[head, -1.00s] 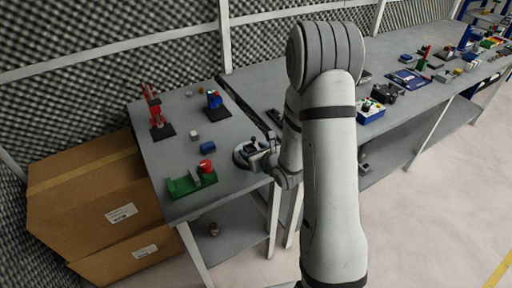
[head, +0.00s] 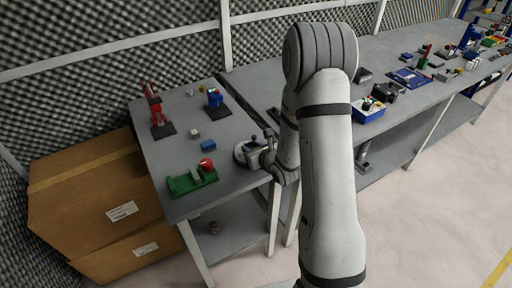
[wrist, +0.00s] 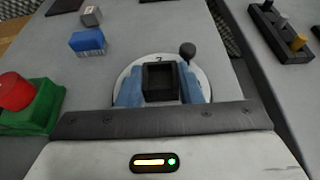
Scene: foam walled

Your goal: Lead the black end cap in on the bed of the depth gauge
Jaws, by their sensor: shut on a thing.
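My gripper (wrist: 161,91) is shut on the black end cap (wrist: 147,83), a square, open-topped piece between the two blue fingers. In the wrist view the cap is upright in front of a round pale disc (wrist: 203,79) with a dark knob. Whether the cap touches the disc is hidden. In the head view my gripper (head: 266,159) is at the disc (head: 241,154), and the cap cannot be made out. No part is clearly marked as the depth gauge. A green fixture (head: 187,184) with a red knob (head: 206,164) stands to the left, also in the wrist view (wrist: 40,112).
A blue block (head: 208,146) and a small grey block (head: 195,134) lie behind the green fixture. A red device (head: 152,101) and a blue device (head: 214,98) stand on dark bases farther back. Bare tabletop (head: 170,145) lies between them. Cartons (head: 95,185) stand left of the table.

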